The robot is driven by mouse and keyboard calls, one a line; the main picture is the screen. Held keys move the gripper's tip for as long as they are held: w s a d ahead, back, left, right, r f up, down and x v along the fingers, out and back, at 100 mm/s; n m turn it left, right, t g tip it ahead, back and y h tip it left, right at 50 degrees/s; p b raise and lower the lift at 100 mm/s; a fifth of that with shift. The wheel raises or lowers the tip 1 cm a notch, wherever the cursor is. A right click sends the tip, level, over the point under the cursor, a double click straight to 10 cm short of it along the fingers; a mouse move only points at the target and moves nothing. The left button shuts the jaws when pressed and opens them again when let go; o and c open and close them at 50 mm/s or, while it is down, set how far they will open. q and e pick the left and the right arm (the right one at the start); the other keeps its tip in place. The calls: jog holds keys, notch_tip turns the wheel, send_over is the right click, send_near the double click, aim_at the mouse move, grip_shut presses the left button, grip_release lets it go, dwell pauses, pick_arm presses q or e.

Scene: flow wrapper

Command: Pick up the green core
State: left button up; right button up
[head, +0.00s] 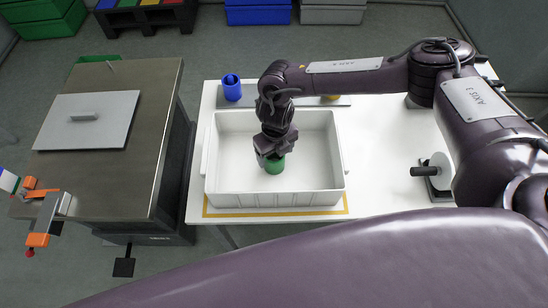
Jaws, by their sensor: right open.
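The green core (274,167) stands inside a white bin (275,198) on the white table. My right gripper (272,158) reaches down into the bin from above, directly over the core. Its fingers are at the core's top end and partly hide it. The gripper is open, and I cannot tell whether a finger touches the core. My left gripper is not in view.
A blue core (232,90) stands behind the bin on a grey strip (210,98). A spindle with a white disc (436,172) is at the table's right. A steel cabinet (150,140) stands left. The table between bin and spindle is clear.

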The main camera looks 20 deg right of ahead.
jog(key=f, duration=0.2)
jog(key=f+p, duration=0.1)
jog(key=shift+w+a+f, duration=0.15)
jog(key=shift+w+f, duration=0.05)
jog(key=shift+f, duration=0.4)
jog(key=c, duration=0.8)
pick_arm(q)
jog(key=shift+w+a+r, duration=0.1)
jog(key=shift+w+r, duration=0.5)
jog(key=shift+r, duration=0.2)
pick_arm(e)
jog(key=shift+c, duration=1.3)
